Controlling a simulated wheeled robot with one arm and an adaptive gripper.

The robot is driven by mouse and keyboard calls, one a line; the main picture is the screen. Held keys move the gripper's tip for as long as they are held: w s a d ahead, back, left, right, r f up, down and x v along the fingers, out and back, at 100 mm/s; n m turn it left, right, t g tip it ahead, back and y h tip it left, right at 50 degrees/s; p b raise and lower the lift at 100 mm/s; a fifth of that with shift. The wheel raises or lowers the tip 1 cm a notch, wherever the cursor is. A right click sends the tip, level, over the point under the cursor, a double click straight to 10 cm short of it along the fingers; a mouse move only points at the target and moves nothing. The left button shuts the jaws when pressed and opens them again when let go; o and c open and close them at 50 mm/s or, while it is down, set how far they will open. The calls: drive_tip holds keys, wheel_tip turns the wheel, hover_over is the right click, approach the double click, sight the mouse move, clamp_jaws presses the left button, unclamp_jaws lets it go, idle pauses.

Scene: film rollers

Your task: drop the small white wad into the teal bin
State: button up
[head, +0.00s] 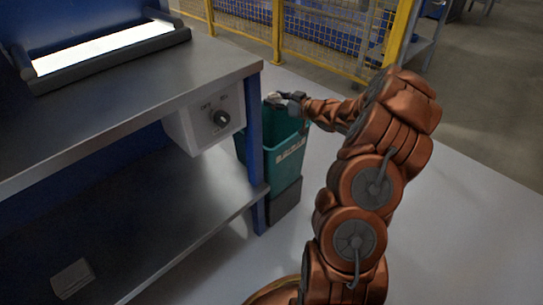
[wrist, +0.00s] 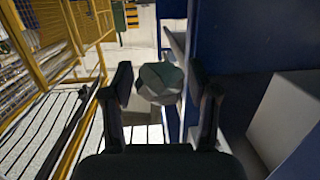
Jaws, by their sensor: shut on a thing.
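The exact height above the rim is hard to tell. In the wrist view the crumpled pale wad (wrist: 160,83) sits between the two dark fingers of my gripper (wrist: 162,92). The bin's inside is mostly hidden.
The metal workbench (head: 130,95) with a grey control box (head: 205,122) stands left of the bin. A dark grey block (head: 284,205) is below the bin. A yellow mesh fence (head: 325,35) runs behind. The floor right of my arm is clear.

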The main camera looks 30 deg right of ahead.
wheel_tip(320, 180, down, 4)
drive_tip(key=b, duration=0.3)
drive_tip(key=o, duration=0.9)
drive_tip(key=shift+s+d, duration=0.1)
drive_tip(key=shift+s, duration=0.05)
drive_tip(key=shift+v, duration=5.9)
drive_tip(key=shift+f, duration=0.1)
